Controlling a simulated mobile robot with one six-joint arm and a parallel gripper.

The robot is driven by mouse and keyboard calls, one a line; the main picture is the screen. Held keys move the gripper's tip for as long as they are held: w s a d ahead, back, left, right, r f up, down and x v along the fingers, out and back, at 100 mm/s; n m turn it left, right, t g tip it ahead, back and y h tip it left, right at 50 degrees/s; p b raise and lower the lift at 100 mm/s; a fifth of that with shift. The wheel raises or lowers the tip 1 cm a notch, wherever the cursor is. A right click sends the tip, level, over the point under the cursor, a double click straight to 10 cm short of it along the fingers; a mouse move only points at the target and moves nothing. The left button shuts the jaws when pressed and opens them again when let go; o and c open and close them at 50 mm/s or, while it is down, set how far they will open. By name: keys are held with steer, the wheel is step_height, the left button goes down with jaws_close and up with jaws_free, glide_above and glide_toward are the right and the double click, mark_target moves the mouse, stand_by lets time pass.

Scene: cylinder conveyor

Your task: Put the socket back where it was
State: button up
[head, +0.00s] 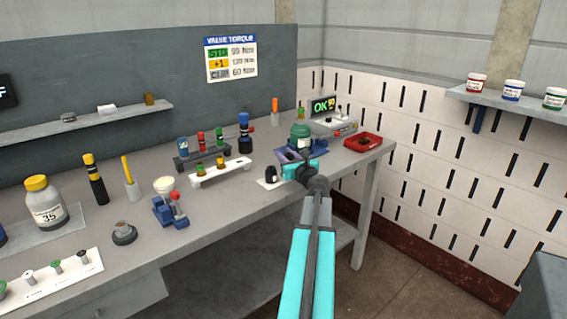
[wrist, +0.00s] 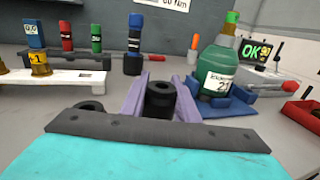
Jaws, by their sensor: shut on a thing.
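A short black socket (wrist: 160,100) with a round open top is between the two lavender fingers of my gripper (head: 287,155). My gripper is shut on it over the right part of the bench. In the wrist view the fingers stand on either side of the socket, and its lower part is hidden by the dark bar of my gripper. I cannot tell whether the socket touches the bench. A second black ring-shaped part (head: 271,173) sits on a white plate, just left of my gripper. It also shows, partly hidden, in the wrist view (wrist: 90,106).
A white rack (head: 220,172) with yellow-topped parts stands to the left. Behind it is a dark rack (head: 188,164) with coloured tools. A green bottle (wrist: 216,69) in a blue holder, an OK display (head: 324,105) and a red tray (head: 362,143) are close by on the right.

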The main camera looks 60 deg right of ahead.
steer(key=shift+f, duration=1.25)
steer(key=shift+f, duration=0.15)
steer(key=o, duration=1.1)
steer(key=shift+s+a, duration=0.1)
steer(key=v, duration=0.8)
steer(key=shift+s+a+b, duration=0.15)
steer(key=shift+b, duration=0.15)
steer(key=shift+s+a+f+b, duration=0.1)
steer(key=shift+s+a+b, duration=0.2)
steer(key=shift+s+b, duration=0.25)
steer(key=shift+b+v, duration=1.05)
steer(key=shift+b, duration=0.55)
